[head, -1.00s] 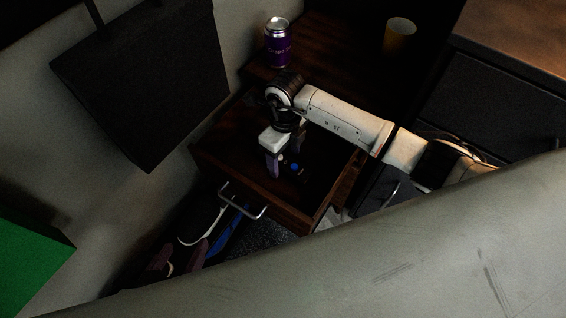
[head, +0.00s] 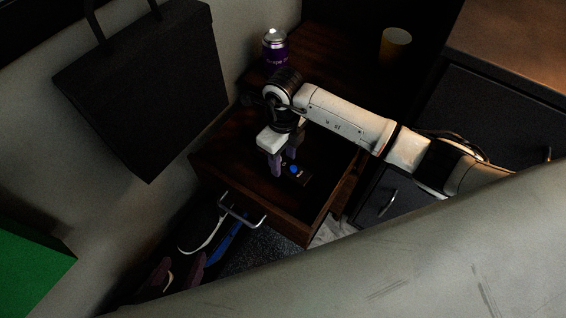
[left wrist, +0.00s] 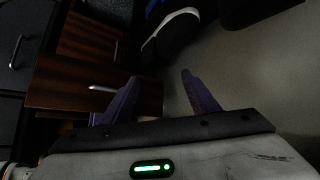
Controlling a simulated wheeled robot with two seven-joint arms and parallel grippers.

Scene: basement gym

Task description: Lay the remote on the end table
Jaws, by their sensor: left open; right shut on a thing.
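The end table (head: 335,58) is dark wood, with its drawer (head: 228,150) pulled open. The dark remote (head: 303,178), with a blue button, shows at the right gripper's fingertips, over the drawer's inside. My right gripper (head: 283,163) points down there and is shut on the remote. I cannot tell whether the remote touches the drawer floor. My left gripper (head: 179,273) has its purple fingers apart, low in front of the drawer. In the left wrist view the left gripper (left wrist: 160,82) is open and empty, with the drawer front (left wrist: 80,80) at left.
A purple can (head: 274,48) and a yellow cup (head: 396,43) stand on the end table, with bare top between them. A dark bag (head: 145,90) hangs at left. A dark cabinet (head: 490,110) stands at right. A shoe (head: 200,232) lies below the drawer.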

